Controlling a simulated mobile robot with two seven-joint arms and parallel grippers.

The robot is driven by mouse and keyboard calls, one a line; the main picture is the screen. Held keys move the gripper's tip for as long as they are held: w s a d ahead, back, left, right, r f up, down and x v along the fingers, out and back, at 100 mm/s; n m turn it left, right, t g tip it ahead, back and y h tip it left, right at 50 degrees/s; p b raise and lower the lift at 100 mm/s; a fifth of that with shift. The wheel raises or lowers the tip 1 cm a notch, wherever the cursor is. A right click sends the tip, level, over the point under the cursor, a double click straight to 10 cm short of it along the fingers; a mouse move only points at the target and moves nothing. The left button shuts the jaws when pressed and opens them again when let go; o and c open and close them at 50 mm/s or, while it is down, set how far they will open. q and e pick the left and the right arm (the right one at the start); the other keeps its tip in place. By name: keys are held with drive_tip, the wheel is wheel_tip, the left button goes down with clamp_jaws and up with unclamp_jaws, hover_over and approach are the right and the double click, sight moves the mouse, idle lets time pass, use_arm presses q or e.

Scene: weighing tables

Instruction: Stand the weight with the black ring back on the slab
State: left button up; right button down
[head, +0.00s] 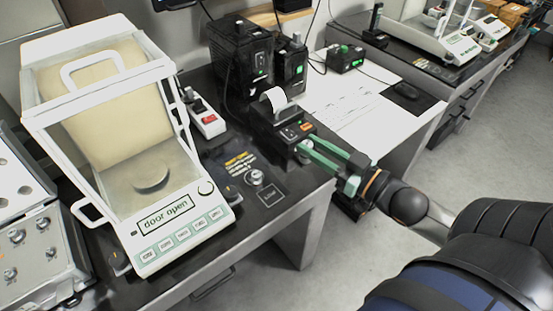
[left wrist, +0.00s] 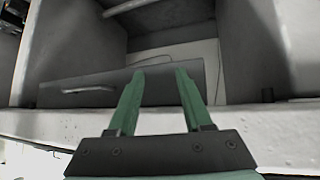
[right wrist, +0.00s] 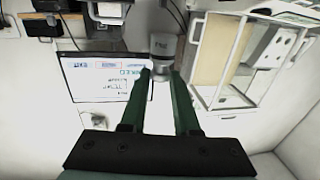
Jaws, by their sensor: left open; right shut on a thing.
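My right gripper (head: 304,149) reaches in from the right over the table's right part, in front of the printer. Its fingers are closed together on a thing. A small metal knobbed weight (head: 256,177) stands on the dark slab-like top (head: 225,185) beside the balance. My left gripper (left wrist: 157,69) is open and empty, in front of a desk's lower part, and is outside the head view.
The balance (head: 185,232) reads "door open"; its pan (head: 150,179) looks empty. A case with several metal weights (head: 60,270) lies at the far left. A printer (head: 283,122) with paper is behind my right gripper.

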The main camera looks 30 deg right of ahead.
drive_tip(key=w+f, duration=0.2)
drive_tip(key=w, duration=0.1)
drive_tip(key=w+a+f+b, duration=0.1)
drive_tip(key=w+f, duration=0.2)
drive_tip(key=w+f+b, duration=0.1)
drive_tip(key=w+f, duration=0.1)
drive_tip(key=w, duration=0.1)
drive_tip(key=shift+w+a+f, duration=0.15)
drive_tip(key=shift+w+a, duration=0.05)
drive_tip(key=shift+a, duration=0.15)
drive_tip(key=shift+w+f, duration=0.15)
drive_tip(key=shift+f, duration=0.05)
drive_tip(key=f, duration=0.2)
drive_tip(key=f+b, duration=0.1)
drive_tip(key=shift+w+a+f, duration=0.1)
drive_tip(key=shift+w+f, duration=0.15)
drive_tip(key=shift+f, duration=0.05)
use_arm(q)
drive_tip(key=shift+w+d+f+h, duration=0.3)
drive_tip(key=shift+w+d+f, duration=0.4)
drive_tip(key=shift+f, duration=0.15)
use_arm(e)
drive_tip(key=c, duration=0.6)
unclamp_jaws()
drive_tip(key=shift+f, duration=0.1)
drive_tip(key=shift+c, duration=0.2)
use_arm(q)
drive_tip(key=shift+s+f, duration=0.1)
drive_tip(key=shift+s, duration=0.1)
